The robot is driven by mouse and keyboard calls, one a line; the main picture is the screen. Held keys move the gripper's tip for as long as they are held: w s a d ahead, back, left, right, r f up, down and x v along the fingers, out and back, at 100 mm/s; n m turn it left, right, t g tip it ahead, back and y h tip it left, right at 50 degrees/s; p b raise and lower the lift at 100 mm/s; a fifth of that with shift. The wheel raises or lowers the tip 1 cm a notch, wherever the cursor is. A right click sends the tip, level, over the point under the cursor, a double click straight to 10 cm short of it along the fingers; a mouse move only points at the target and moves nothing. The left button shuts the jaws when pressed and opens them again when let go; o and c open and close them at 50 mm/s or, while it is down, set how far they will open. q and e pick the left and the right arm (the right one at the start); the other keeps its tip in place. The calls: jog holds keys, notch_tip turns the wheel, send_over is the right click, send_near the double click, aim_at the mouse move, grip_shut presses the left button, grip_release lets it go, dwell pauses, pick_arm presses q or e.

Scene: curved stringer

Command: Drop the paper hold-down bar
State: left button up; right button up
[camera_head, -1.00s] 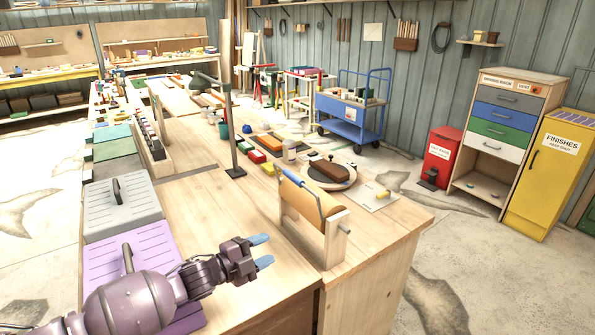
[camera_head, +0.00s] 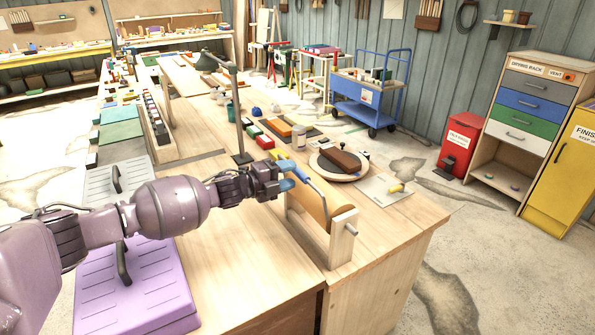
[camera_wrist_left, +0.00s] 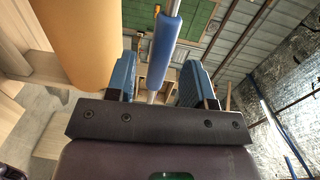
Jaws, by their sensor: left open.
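The paper roll (camera_head: 309,201) is tan and sits in a wooden stand (camera_head: 342,238) at the near edge of the bench. The hold-down bar (camera_head: 316,186) is a thin metal rod with a blue grip, along the upper side of the roll. My left gripper (camera_head: 286,175) is open at the bar's far end. In the left wrist view, the bar's blue grip (camera_wrist_left: 165,42) and its rod lie between the two blue fingers (camera_wrist_left: 157,83), with gaps on both sides. The roll (camera_wrist_left: 85,40) is to the left there. Whether the bar touches the paper is hidden. My right gripper is out of view.
A round board with a brown block (camera_head: 340,160) stands behind the roll, beside a white sheet (camera_head: 385,191). A dark lamp post (camera_head: 239,120) stands to the left. Purple (camera_head: 140,290) and grey cases lie under my left arm. The bench front is clear.

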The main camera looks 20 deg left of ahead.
aim_at(298, 170)
pick_arm(q)
jog(key=shift+x, duration=1.6)
grip_shut()
